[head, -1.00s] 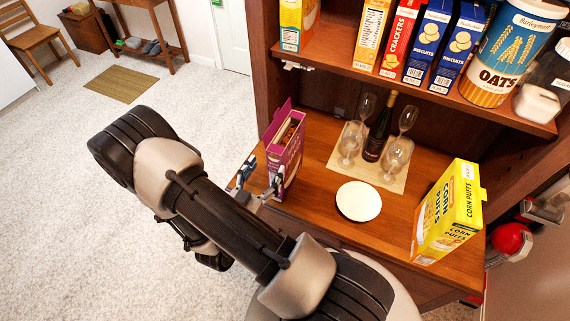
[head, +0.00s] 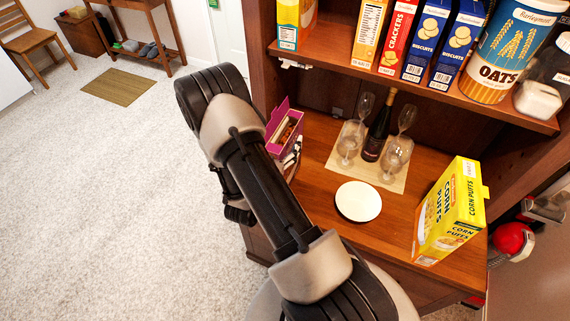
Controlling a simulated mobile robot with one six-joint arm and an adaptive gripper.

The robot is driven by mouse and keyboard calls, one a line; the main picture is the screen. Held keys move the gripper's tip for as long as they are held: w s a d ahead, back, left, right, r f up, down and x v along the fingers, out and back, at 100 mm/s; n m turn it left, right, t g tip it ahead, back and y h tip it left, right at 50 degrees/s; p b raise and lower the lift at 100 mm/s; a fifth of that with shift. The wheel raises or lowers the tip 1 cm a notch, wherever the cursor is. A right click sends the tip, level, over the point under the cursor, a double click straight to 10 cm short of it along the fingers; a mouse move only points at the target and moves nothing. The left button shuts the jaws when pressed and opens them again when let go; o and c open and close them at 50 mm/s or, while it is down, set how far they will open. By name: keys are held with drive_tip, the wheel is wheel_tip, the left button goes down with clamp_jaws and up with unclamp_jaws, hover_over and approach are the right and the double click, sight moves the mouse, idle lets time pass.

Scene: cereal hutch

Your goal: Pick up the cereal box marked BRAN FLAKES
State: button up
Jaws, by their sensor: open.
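A purple cereal box (head: 288,147) with its top flaps open stands at the left end of the hutch counter. Its lettering cannot be read, so I cannot tell whether it says BRAN FLAKES. My arm crosses in front of its lower left part. My gripper (head: 292,162) is mostly hidden behind my arm; a light finger part shows against the box's near side. The gripper is open. I cannot tell whether it touches the box. A yellow CORN PUFFS box (head: 450,212) stands at the counter's right end.
A white plate (head: 358,201) lies mid-counter. Behind it, a dark bottle (head: 376,135) and several glasses stand on a mat (head: 392,184). The upper shelf (head: 350,62) holds CRACKERS (head: 399,35), BISCUITS boxes and an OATS canister (head: 508,48).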

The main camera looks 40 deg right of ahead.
drive_tip(key=shift+c, duration=0.5)
clamp_jaws()
idle(0.3)
